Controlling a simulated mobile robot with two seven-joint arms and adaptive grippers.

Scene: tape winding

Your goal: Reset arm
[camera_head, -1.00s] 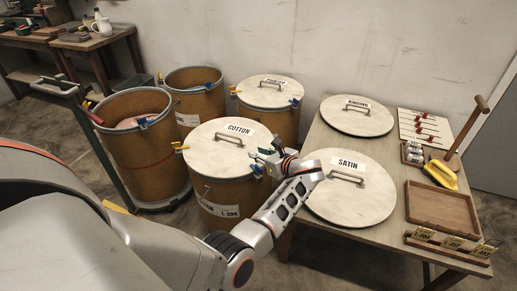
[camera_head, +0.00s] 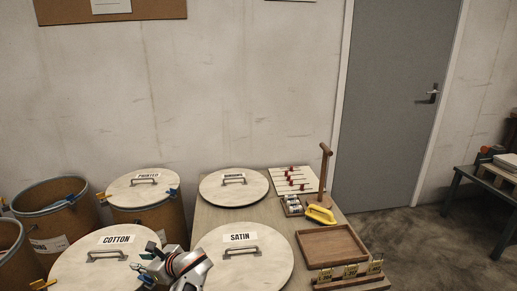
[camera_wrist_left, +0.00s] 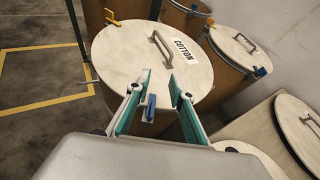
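My left gripper (camera_head: 148,268) is at the bottom of the head view, in front of the right side of the round lid marked COTTON (camera_head: 82,272). In the left wrist view its green-lined fingers (camera_wrist_left: 157,84) are spread apart. The COTTON lid (camera_wrist_left: 118,48) lies on its drum beyond the fingertips. A blue clip (camera_wrist_left: 151,107) on the drum's rim shows between the fingers; I cannot tell whether they touch it. No object is visibly gripped. My right gripper is in neither view.
The SATIN lid (camera_head: 270,268) and another lid (camera_head: 215,190) lie on the wooden table (camera_head: 205,218). A wooden tray (camera_head: 330,245), yellow-handled tool (camera_head: 320,214) and wooden post (camera_head: 325,175) are on its right. The PRINTED drum (camera_head: 150,215) stands behind. Floor is free before the grey door (camera_head: 395,110).

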